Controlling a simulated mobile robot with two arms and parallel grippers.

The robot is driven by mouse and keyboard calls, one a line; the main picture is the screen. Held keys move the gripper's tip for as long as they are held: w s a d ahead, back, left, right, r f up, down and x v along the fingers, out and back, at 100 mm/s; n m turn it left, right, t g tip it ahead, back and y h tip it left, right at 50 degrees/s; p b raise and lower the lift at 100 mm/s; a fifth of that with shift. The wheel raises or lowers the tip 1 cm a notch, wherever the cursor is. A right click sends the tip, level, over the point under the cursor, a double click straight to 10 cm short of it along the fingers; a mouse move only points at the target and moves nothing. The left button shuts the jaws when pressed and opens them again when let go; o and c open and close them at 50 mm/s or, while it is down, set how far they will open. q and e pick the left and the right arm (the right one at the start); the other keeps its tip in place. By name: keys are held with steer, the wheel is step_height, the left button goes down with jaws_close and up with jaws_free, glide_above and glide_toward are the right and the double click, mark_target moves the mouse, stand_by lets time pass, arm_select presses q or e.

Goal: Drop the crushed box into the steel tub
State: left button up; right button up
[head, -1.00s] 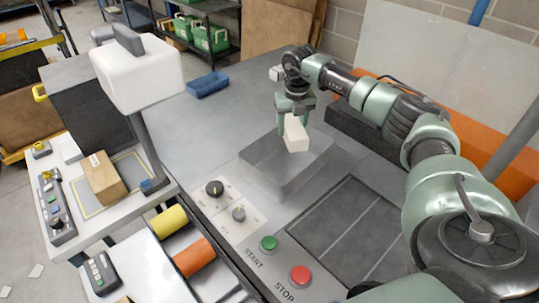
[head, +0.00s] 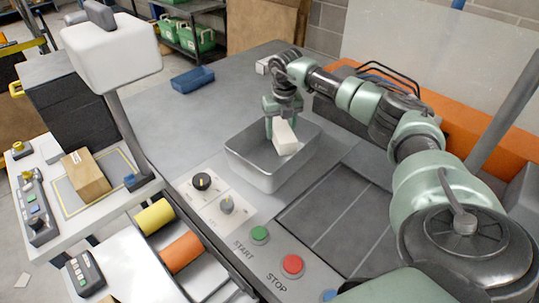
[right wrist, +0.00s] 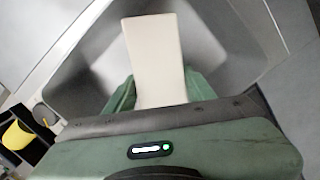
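The steel tub (head: 268,180) stands on the grey worktop, its open top facing up. My right gripper (head: 281,122) is over the tub, fingers pointing down, shut on a pale cream box (head: 286,138); I take this as the crushed box, though crushing is hard to make out. In the right wrist view the box (right wrist: 155,58) lies between the green fingers (right wrist: 158,90), with the tub's grey inside behind it. The box's lower end is at the tub's opening; its height above the floor is unclear. My left gripper is not in view.
A control panel with knobs (head: 202,182), a green START button (head: 260,234) and a red STOP button (head: 292,265) lies in front of the tub. A blue tray (head: 192,78) sits farther back. A brown carton (head: 86,174) rests on the left bench.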

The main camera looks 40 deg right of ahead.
steer(key=o, duration=0.4)
steer(key=r, duration=0.2)
steer(key=r+b, duration=0.1)
steer(key=r, duration=0.2)
steer(key=r+b, duration=0.1)
steer(key=r, duration=0.1)
steer(key=shift+s+a+r, duration=0.2)
steer(key=shift+s+r, duration=0.2)
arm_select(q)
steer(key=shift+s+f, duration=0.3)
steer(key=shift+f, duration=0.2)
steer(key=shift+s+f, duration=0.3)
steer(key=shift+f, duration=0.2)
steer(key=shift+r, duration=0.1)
